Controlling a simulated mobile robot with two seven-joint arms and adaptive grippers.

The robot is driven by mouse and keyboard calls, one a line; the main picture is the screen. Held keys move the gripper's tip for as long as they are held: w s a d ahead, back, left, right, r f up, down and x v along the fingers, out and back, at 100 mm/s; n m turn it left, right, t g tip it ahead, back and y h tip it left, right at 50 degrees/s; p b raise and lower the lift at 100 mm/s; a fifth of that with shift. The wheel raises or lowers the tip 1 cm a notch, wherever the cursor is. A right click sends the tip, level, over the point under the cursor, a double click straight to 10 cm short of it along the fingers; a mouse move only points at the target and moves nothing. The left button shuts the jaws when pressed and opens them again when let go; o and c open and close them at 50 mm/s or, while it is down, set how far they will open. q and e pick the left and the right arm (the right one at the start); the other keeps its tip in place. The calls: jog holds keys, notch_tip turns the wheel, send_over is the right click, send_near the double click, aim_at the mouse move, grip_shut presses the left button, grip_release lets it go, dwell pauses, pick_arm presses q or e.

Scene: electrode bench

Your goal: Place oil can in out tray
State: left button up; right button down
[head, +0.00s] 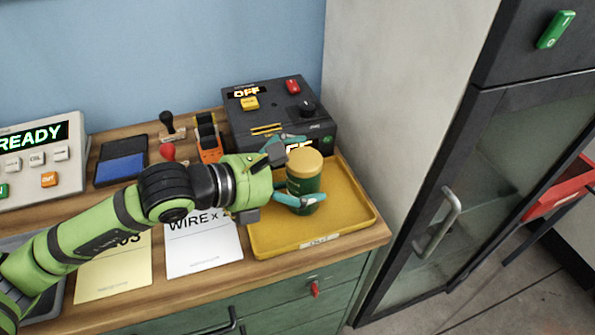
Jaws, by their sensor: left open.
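The oil can (305,184) is a dark green cylinder with a yellow lid. It stands upright in the yellow out tray (349,216), near the tray's middle. The tray has a label on its front edge. My left gripper (309,169) reaches in from the left, with its teal fingers on the near and far sides of the can. The fingers are open around the can; whether one touches it cannot be told. My right gripper does not show.
A black device with an OFF display (262,115) stands behind the tray. An orange tape dispenser (209,142), a stamp (170,127) and a blue ink pad (121,168) lie to its left. Paper sheets (204,254) lie left of the tray. A cabinet with a handle (440,222) stands right.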

pick_arm(q)
jog(key=shift+r, duration=0.2)
jog(key=b+v, duration=0.2)
jog(key=v, duration=1)
